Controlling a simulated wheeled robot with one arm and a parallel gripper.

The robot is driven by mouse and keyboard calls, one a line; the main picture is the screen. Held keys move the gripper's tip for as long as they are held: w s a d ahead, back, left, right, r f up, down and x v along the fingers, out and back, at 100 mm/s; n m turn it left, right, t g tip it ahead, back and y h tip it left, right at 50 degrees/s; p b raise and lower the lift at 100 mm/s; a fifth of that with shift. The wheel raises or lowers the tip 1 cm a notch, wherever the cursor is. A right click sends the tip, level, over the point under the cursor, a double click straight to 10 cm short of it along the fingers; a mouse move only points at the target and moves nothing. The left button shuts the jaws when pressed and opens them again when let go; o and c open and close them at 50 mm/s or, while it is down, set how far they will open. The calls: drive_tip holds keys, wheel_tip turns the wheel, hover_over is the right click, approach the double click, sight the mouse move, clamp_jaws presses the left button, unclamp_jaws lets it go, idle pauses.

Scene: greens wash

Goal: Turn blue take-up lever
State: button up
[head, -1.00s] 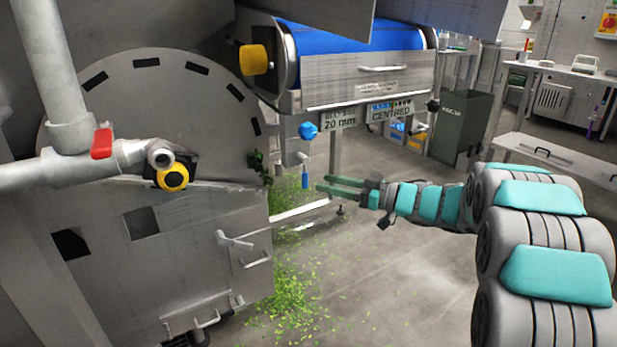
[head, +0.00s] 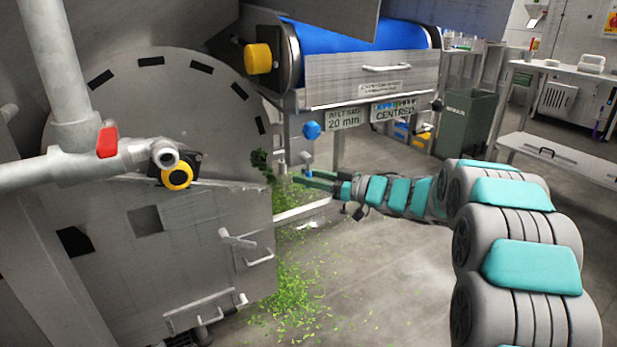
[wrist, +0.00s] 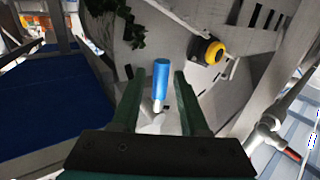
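The blue take-up lever (wrist: 161,78) shows in the wrist view as a blue cylindrical grip on a pale shaft. It appears between the two dark green fingers of my gripper (wrist: 156,86), with a gap on each side. I cannot tell whether it is between the fingertips or just beyond them. A round blue knob (head: 311,130) is on the conveyor frame above.
A blue-belted conveyor (head: 330,38) stands above my gripper. The large grey drum machine (head: 160,120), with a yellow button (head: 177,176) and red valve handle (head: 107,142), fills the left. Green leaf scraps (head: 290,290) litter the floor. Open floor (head: 400,280) lies front right.

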clamp_jaws()
idle(1.2)
